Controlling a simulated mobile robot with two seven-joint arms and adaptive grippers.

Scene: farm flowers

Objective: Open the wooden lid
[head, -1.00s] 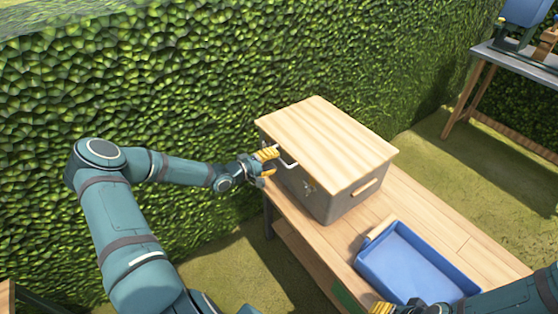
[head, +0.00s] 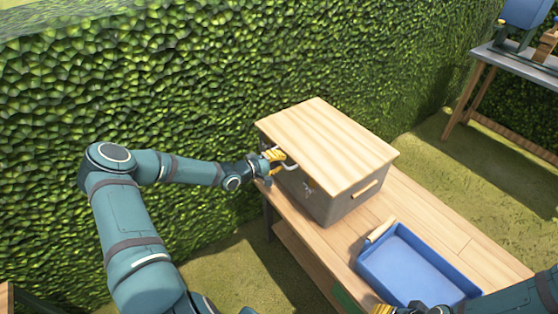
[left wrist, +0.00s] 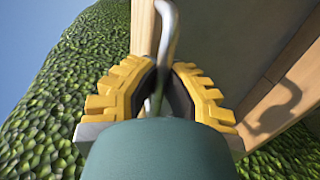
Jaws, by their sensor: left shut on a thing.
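The wooden lid (head: 325,145) lies closed on a grey box (head: 336,209) that stands on a wooden table. A light metal handle (head: 288,160) is on the box's left-front side, just under the lid's edge. My left gripper (head: 275,160) is at this handle, and the left wrist view shows its yellow fingers (left wrist: 160,90) closed around the metal bar (left wrist: 167,35). My right gripper (head: 380,308) shows only as a bit of yellow at the bottom edge, and its jaws cannot be made out.
A blue tray (head: 412,268) stands on the table (head: 450,235) in front of the box, with a light wooden-handled thing (head: 381,229) at its rim. A tall hedge (head: 150,80) runs close behind my left arm. Another table (head: 515,58) stands at the far right.

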